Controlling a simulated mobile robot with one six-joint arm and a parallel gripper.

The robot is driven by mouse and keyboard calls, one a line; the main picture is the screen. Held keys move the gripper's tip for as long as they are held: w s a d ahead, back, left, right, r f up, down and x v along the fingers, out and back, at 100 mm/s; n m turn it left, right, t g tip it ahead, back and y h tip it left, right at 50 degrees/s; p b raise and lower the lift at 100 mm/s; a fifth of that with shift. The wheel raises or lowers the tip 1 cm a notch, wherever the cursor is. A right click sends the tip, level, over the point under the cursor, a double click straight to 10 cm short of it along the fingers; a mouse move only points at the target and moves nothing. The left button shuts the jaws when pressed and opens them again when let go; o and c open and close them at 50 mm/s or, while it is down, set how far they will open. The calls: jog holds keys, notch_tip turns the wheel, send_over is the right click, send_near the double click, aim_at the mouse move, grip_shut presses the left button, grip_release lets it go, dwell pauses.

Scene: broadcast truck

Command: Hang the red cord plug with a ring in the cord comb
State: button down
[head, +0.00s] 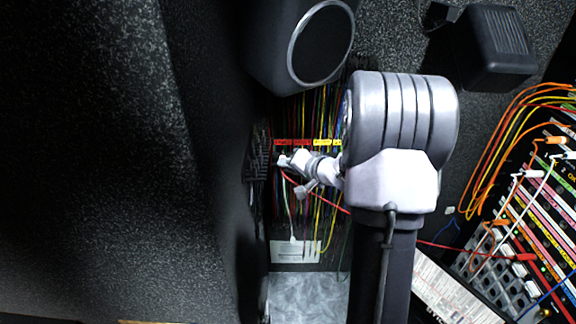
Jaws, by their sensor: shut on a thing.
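My gripper (284,161) is at the left end of my arm, in front of the wall of hanging cords. Its fingers are shut on the red cord plug, which is too small and covered to make out; I cannot tell its ring. A red cord (330,204) runs from the fingertips down to the right, behind my arm, toward the patch panel. A dark, toothed rack (257,166) that looks like the cord comb is just left of the fingertips. I cannot tell whether the plug touches it.
Red and yellow labels (298,142) sit above several hanging cords. A patch panel (490,258) with orange, white and red plugs stands at the right. A white card (296,252) is below the cords. A dark speaker-like box (300,45) is above my gripper. A dark wall is at the left.

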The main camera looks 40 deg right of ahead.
jog(key=shift+f, duration=0.15)
jog(key=shift+c, duration=1)
grip_release()
jog(key=shift+s, duration=0.1)
jog(key=s+a, duration=0.4)
jog(key=s, duration=0.2)
jog(key=shift+a, duration=0.4)
dwell(0.5)
jog(key=shift+s, duration=0.1)
